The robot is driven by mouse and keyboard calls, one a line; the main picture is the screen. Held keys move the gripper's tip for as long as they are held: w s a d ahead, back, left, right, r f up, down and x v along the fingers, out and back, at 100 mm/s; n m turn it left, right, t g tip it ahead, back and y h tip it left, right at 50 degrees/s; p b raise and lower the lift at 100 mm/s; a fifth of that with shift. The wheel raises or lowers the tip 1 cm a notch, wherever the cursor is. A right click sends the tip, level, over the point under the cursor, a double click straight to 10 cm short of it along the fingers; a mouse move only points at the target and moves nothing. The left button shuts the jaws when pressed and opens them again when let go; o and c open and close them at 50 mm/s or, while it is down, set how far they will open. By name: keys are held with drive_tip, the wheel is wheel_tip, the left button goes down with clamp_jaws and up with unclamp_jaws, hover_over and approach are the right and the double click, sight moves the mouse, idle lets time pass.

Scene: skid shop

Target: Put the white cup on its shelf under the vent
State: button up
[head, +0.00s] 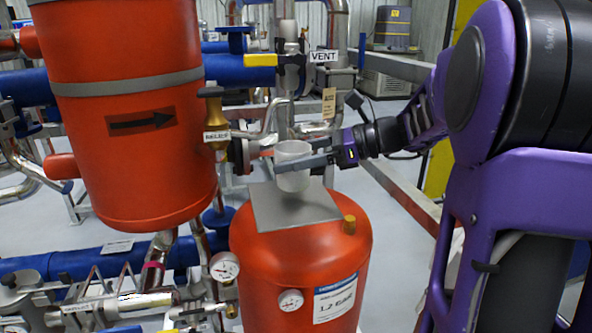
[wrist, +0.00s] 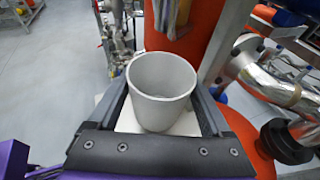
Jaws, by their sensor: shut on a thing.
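The white cup (head: 293,172) is upright between the fingers of my gripper (head: 300,163), above a flat grey plate (head: 270,213) on top of the orange tank. In the wrist view, my gripper (wrist: 163,100) is shut on the cup (wrist: 160,85), one finger on each side. The cup looks empty inside. The pale plate (wrist: 185,125) shows below it; I cannot tell whether the cup's base touches it. The VENT label (head: 323,55) hangs on the pipework above and slightly right of the cup.
A large orange vessel (head: 130,150) stands left of the cup. A brass relief valve (head: 215,120) and a yellow-handled valve (head: 262,60) are close by. The orange tank (head: 300,260) has a brass fitting (head: 349,224) right of the plate. Pipes crowd behind.

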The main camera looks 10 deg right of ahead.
drive_tip(key=f, duration=0.1)
drive_tip(key=f+b, duration=0.1)
drive_tip(key=f, duration=0.1)
drive_tip(key=shift+a, duration=0.3)
drive_tip(key=shift+d+r, duration=0.1)
drive_tip(key=shift+r, duration=0.1)
drive_tip(key=shift+f, duration=0.15)
drive_tip(key=o, duration=1.1)
drive_tip(key=shift+c, duration=0.2)
